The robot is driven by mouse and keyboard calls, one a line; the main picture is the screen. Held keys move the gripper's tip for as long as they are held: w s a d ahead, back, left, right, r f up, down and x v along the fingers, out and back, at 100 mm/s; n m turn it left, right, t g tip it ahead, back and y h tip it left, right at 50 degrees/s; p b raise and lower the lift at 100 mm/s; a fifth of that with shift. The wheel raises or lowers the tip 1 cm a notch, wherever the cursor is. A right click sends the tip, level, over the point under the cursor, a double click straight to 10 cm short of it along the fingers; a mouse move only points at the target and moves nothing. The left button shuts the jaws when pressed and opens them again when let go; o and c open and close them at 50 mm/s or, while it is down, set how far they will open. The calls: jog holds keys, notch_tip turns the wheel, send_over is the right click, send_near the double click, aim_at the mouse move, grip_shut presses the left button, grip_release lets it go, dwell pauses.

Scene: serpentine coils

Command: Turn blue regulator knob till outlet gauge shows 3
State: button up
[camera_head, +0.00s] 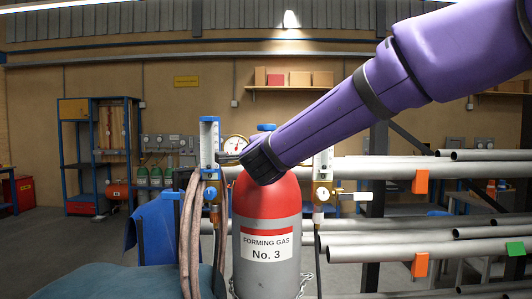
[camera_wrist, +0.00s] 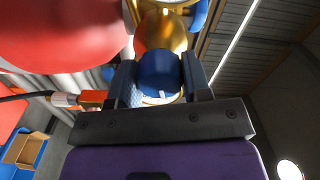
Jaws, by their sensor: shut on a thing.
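The blue regulator knob (camera_wrist: 158,72) shows in the wrist view, with a small white mark on its face. My gripper (camera_wrist: 160,80) is shut on it, one finger on each side. The brass regulator body (camera_wrist: 162,32) is right behind the knob. In the head view my purple arm reaches in from the upper right, and its end hides the knob and my fingers. A round white gauge (camera_head: 235,143) shows just left of my wrist, partly covered. Its needle and numbers are too small to read, and I cannot tell whether it is the outlet gauge.
The red-topped gas cylinder (camera_head: 266,220), marked No. 3, stands below my wrist. It also fills the upper left of the wrist view (camera_wrist: 60,30). A left flowmeter (camera_head: 209,140) with hoses (camera_head: 190,235) and a right flowmeter (camera_head: 322,165) flank it. Grey pipes (camera_head: 440,240) lie at right.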

jog(key=shift+m, duration=0.5)
jog(key=shift+m, duration=1)
jog(key=o, duration=1.2)
jog(key=s, duration=1.6)
jog(key=shift+a, duration=0.25)
